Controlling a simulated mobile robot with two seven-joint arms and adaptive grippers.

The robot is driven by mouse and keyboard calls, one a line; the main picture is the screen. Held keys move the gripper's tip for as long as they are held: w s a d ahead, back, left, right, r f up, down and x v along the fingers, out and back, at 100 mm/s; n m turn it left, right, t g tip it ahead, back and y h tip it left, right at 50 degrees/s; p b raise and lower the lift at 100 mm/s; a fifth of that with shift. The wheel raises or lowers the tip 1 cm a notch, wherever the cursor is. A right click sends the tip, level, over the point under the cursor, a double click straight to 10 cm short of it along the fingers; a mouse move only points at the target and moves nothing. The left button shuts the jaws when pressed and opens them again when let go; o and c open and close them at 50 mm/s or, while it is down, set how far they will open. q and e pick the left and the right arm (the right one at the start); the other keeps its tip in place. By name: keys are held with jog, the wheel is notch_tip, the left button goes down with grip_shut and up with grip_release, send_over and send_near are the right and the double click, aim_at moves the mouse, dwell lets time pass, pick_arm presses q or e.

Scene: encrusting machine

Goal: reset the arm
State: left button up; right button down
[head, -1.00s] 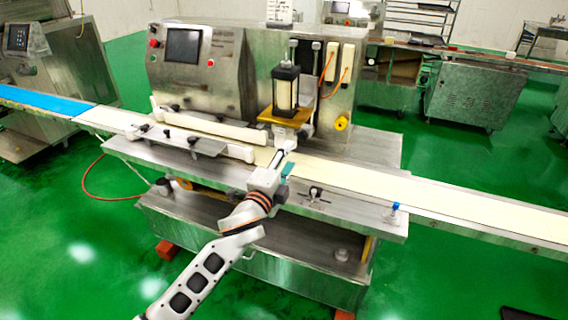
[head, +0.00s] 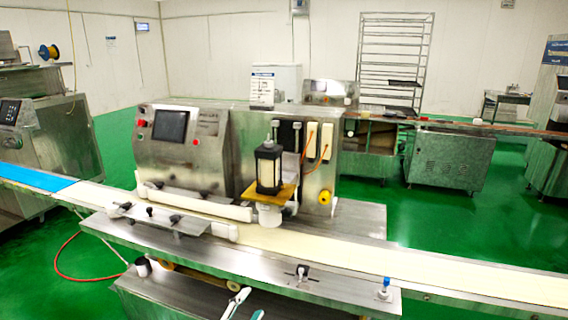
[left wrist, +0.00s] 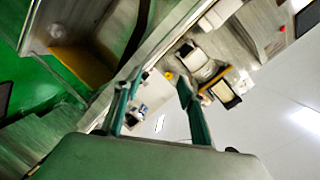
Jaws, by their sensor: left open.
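My left gripper (head: 246,304) shows only at the bottom edge of the head view, in front of the encrusting machine and below the level of its belt. In the left wrist view its two green fingers (left wrist: 157,82) stand apart with nothing between them. The rest of my left arm is out of the head view. The encrusting machine (head: 215,150) stands upright behind it, with a dark screen and a black cylinder (head: 269,168) on a yellow plate above the belt. My right gripper is in neither view.
A long cream conveyor belt (head: 430,276) crosses in front of the machine, with a blue section (head: 35,178) at the left. Small knobs and a blue-topped fitting (head: 386,287) stand along the front ledge. Green floor is open at the right behind the belt.

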pick_arm(q)
jog(key=s+a+f+n+g, duration=0.1)
jog(key=s+a+f+n, duration=0.2)
jog(key=s+f, duration=0.2)
jog(key=s+a+f+n+g+y, duration=0.1)
jog(key=s+a+f+n, duration=0.3)
jog(key=s, duration=0.7)
jog(key=s+a+f+n+g, duration=0.2)
jog(key=s+a+f+n, duration=0.1)
jog(key=s+f, duration=0.5)
jog(key=shift+a+f+n+y, duration=0.25)
jog(key=shift+a+n+y, duration=0.05)
jog(key=shift+a+y, duration=0.1)
